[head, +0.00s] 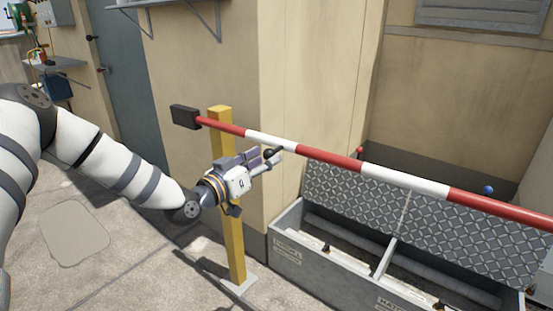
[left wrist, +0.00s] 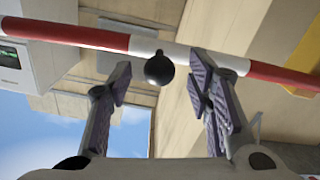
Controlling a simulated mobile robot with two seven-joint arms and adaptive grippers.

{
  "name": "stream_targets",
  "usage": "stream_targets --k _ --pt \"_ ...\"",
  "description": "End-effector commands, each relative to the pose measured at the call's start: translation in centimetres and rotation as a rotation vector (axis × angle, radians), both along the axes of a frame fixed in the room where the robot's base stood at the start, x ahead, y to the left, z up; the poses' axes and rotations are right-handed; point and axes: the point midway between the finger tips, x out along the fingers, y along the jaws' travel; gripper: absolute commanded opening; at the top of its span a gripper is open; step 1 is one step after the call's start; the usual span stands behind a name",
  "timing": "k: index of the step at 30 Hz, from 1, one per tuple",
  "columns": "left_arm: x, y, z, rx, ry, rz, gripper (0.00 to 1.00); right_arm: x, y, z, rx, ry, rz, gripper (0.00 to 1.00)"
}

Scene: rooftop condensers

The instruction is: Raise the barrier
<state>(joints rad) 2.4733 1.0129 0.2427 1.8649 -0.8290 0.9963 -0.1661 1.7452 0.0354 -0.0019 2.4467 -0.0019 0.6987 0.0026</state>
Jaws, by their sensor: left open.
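The barrier is a red and white striped bar (head: 405,181) that slopes down to the right in the head view, lying above the floor boxes. It is mounted on a yellow post (head: 229,200) and has a black block (head: 185,117) at its left end. A black ball knob (left wrist: 159,68) hangs below a white stripe of the bar. My left gripper (head: 268,157) is open just under the bar, beside the post. In the left wrist view my left gripper (left wrist: 160,84) has its fingers on either side of the knob, with gaps on both sides. My right gripper is not in view.
A grey floor box (head: 320,268) with raised chequer-plate lids (head: 352,200) stands under the bar. A beige wall (head: 195,70) is close behind the post, with a grey door (head: 118,85) to its left. The concrete floor at lower left is clear.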

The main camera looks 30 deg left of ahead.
Motion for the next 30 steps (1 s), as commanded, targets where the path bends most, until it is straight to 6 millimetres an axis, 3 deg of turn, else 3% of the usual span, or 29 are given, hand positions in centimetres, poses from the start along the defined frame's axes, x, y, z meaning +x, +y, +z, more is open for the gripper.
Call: stream_targets --k 6,15,21,30 --pt "3.2 -0.3 -0.1 0.000 0.001 0.000 0.46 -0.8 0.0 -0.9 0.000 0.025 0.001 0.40" --pt "3.6 -0.3 0.2 -0.002 -0.001 0.000 0.46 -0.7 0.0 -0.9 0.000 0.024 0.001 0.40" --pt "3.5 -0.3 0.2 -0.002 -0.001 0.000 0.01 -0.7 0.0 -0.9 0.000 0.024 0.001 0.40" --pt "4.0 -0.4 0.5 -0.013 -0.001 0.000 0.00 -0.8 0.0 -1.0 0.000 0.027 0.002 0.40"
